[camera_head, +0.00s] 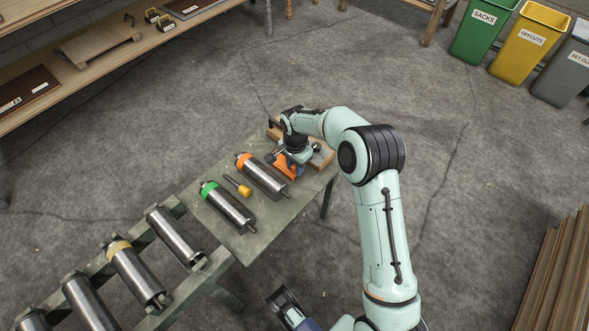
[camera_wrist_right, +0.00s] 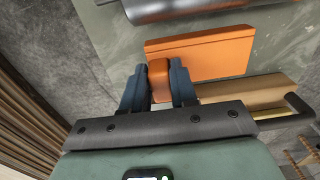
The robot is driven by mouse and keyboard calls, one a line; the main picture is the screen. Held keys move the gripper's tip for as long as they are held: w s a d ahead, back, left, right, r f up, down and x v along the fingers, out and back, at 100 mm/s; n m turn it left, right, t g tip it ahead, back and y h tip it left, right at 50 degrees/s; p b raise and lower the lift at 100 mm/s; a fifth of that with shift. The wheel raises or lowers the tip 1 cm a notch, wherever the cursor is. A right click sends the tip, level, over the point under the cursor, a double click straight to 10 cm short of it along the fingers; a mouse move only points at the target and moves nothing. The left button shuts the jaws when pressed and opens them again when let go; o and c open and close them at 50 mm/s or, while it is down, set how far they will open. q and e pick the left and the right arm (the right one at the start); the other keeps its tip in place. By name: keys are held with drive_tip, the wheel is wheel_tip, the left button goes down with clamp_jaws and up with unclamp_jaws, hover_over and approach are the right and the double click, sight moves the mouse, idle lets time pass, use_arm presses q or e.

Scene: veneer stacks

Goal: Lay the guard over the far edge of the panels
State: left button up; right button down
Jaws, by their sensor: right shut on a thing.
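The orange guard (camera_head: 287,172) is at the far right end of the grey-green table, partly hidden under my right gripper (camera_head: 284,158). In the right wrist view the guard (camera_wrist_right: 215,55) is a flat orange plate with a raised grip, and the blue fingers of my right gripper (camera_wrist_right: 159,85) are shut on that grip. I cannot tell whether the guard touches the table top. Tall brown panels (camera_head: 562,270) stand at the lower right of the head view, apart from the guard. My left gripper (camera_head: 283,297) shows dark at the bottom; its jaws are unclear.
On the table (camera_head: 262,215) lie an orange-banded roller (camera_head: 265,178), a green-banded roller (camera_head: 228,206) and a yellow-headed tool (camera_head: 238,186). A wooden tray (camera_head: 322,156) is beside my right gripper. A roller conveyor (camera_head: 133,270) adjoins at left. Bins (camera_head: 528,45) stand far right.

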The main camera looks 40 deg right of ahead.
drive_tip(key=shift+f, duration=0.95)
drive_tip(key=shift+f, duration=0.15)
drive_tip(key=c, duration=0.9)
unclamp_jaws()
